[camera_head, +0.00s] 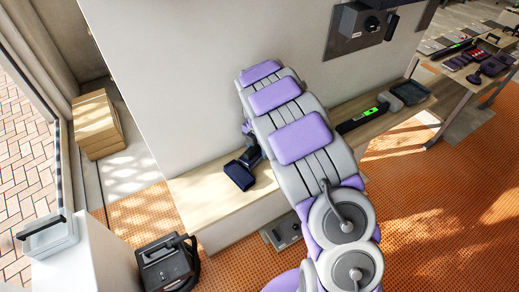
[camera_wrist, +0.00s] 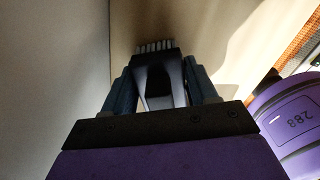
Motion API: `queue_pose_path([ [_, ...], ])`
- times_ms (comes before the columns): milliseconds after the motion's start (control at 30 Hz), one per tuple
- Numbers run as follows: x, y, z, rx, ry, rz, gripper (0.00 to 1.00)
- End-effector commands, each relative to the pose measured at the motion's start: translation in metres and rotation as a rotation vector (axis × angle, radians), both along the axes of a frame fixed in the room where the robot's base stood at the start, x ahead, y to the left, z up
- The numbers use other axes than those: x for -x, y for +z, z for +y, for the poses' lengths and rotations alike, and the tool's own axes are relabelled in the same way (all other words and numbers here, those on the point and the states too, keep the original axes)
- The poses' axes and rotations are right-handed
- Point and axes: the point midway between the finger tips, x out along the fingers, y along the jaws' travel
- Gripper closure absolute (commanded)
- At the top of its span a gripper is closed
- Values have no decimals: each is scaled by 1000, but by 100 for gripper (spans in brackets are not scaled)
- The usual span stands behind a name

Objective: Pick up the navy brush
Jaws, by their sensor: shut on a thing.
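The navy brush (camera_wrist: 157,84) is between the two fingers of my gripper (camera_wrist: 160,76) in the wrist view. Its pale bristles show at its far end, beyond the fingertips. The fingers are shut on its dark body from both sides. In the head view, a dark navy shape (camera_head: 240,175) shows at the end of my arm, over the left part of the wooden bench (camera_head: 203,190). My arm covers part of this area. I cannot tell whether the brush touches the bench.
A pale wall stands close behind the bench. Further right on the bench are a tool with a green light (camera_head: 362,118) and a grey tray (camera_head: 410,92). A black case (camera_head: 165,264) stands on the orange floor. Stacked boxes (camera_head: 97,125) are at left.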

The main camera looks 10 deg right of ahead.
Motion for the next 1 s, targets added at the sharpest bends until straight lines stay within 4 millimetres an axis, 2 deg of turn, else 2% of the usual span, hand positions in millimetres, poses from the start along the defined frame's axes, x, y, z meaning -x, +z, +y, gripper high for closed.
queue_pose_path([
  [267, 0, 9, -15, -16, -4, -1, 83],
  [500, -1, 39, -6, -7, -2, -5, 83],
  [767, 27, 39, -10, -1, -3, 1, 83],
  [1000, 58, 43, -31, -12, -4, 0, 83],
])
